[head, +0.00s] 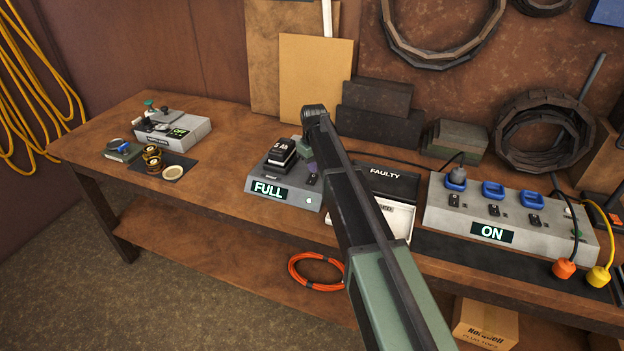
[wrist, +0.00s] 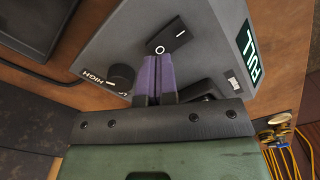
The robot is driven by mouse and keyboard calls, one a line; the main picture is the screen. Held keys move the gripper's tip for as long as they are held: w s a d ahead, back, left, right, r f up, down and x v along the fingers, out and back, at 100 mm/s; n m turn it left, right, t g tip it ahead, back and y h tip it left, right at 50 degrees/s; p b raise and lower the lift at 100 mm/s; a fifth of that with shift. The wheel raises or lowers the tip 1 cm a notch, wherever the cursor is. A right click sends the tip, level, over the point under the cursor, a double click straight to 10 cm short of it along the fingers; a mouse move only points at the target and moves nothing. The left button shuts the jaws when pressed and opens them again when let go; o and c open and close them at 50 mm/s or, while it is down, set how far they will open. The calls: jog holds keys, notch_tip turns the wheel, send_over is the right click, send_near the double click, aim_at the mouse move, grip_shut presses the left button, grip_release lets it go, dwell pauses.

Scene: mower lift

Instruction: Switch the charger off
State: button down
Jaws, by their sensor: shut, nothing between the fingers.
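The charger (head: 275,196) is a grey sloped box on the bench with a black battery (head: 283,150) seated on it. Its display (head: 269,190) is lit and reads FULL; the display also shows at the right in the wrist view (wrist: 247,52). A black rocker switch (wrist: 166,40) with white I and O marks is on the charger's face. My gripper (head: 310,167) is over the charger's right part. In the wrist view its purple fingers (wrist: 160,62) are shut and empty, right by the O end of the switch. I cannot tell whether they touch it.
A knob (wrist: 121,78) marked HIGH sits beside the switch. A grey device (head: 172,133) and small parts stand at the left.

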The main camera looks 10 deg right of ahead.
aim_at(314, 176)
jog(key=shift+f+b, duration=1.1)
jog(key=shift+f, duration=0.05)
dwell(0.3)
notch_tip(314, 176, up, 7)
jog(key=p, duration=0.7)
jog(key=shift+r, duration=0.1)
jog(key=shift+m, duration=0.3)
jog(key=s+m, duration=0.5)
jog(key=s, duration=2.9)
jog(key=shift+s, duration=0.15)
